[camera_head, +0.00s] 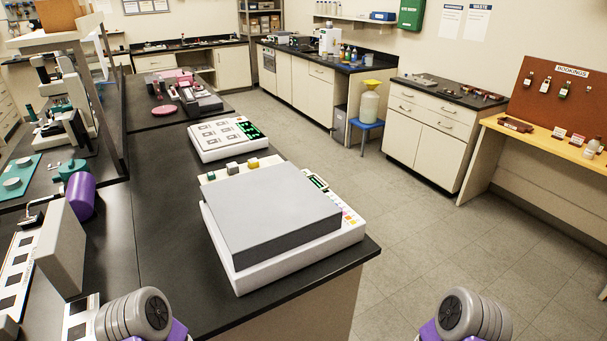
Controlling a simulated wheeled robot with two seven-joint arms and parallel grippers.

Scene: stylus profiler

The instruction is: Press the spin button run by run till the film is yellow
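A white machine (290,275) with a large flat grey lid (270,212) stands near the front of the black bench. A grey block (232,168) and a yellow block (253,163) show at its back edge. A small green-lit display (318,182) and a row of coloured squares (350,218) run along its right side. I cannot tell which part is the spin button. The lid hides the inside, and no film is visible. Rounded grey and purple parts of my two arms show at the bottom edge, but neither gripper is in view.
A white panel device (225,138) with a green display stands behind the machine. A tall grey block (62,250) stands at the left. The black bench (165,225) is bare left of the machine. Open floor (430,240) lies to the right.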

